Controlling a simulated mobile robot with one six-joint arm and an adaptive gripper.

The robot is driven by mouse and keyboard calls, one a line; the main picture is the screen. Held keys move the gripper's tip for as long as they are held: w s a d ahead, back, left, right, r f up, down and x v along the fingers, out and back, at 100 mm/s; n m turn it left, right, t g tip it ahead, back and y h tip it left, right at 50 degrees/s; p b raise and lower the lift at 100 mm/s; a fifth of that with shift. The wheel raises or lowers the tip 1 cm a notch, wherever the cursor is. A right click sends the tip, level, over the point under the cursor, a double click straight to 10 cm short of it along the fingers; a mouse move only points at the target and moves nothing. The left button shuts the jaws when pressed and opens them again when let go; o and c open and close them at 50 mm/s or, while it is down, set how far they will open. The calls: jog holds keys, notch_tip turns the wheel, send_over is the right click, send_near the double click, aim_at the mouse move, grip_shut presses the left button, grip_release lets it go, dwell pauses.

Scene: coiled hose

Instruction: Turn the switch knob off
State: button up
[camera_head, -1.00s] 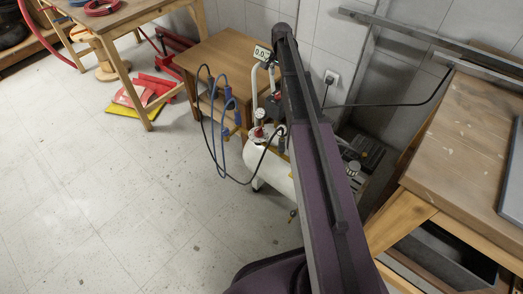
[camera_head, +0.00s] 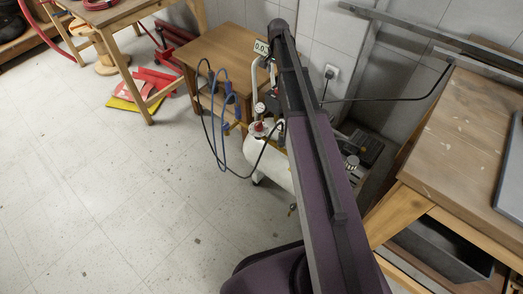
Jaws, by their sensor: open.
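A white air compressor (camera_head: 262,152) stands on the floor in front of the small wooden table, partly behind my arm. A round pressure gauge (camera_head: 260,108) and a small red part (camera_head: 258,127) show on its top. I cannot tell whether the red part is the switch knob; no knob is clearly seen. My purple and dark arm reaches up across the middle of the view and covers the compressor's right side. My gripper cannot be made out; dark shapes beside the arm above the compressor are too small and hidden to identify.
Blue and black hoses (camera_head: 226,125) hang at the compressor's left. A small wooden table (camera_head: 222,45) stands behind it. A wall socket (camera_head: 330,75) has a black cable plugged in. A workbench (camera_head: 450,145) stands close at right.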

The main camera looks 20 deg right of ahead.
jog(key=s+a+f+n+b, duration=0.4)
jog(key=s+a+f+b, duration=0.2)
jog(key=s, duration=0.5)
jog(key=s+a+f+n+b, duration=0.4)
jog(key=s+a+f+b, duration=0.3)
jog(key=s+f+b, duration=0.3)
jog(key=shift+s+f, duration=0.35)
jog(key=shift+s, duration=0.6)
jog(key=s+a+r+n+p, duration=0.1)
jog(key=s+n, duration=0.1)
jog(key=s, duration=0.3)
notch_tip(320, 180, up, 33)
jog(key=p, duration=3.3)
jog(key=shift+w+a, duration=0.2)
jog(key=shift+w, duration=0.05)
